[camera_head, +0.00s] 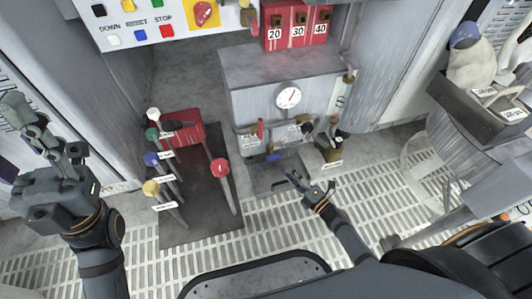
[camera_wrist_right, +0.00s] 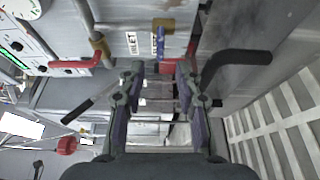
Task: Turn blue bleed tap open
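The blue bleed tap (camera_head: 273,157) sits low on the front of the grey cabinet, just above a dark tray. It also shows in the right wrist view as a blue handle (camera_wrist_right: 161,42) beside a printed label, ahead of the fingertips. My right gripper (camera_head: 309,181) is in front of the cabinet, to the right of and a little below the tap in the head view. In the wrist view its two fingers (camera_wrist_right: 160,68) are spread with nothing between them, and the tap shows apart from them. My left gripper (camera_head: 42,125) is raised at the far left, fingers apart and empty.
A red-handled valve (camera_head: 260,129) and a pressure gauge (camera_head: 289,97) are on the cabinet. Several levers with coloured knobs, one red (camera_head: 220,168), stand to the left. In the wrist view a black bent handle (camera_wrist_right: 236,64) lies close to the right finger.

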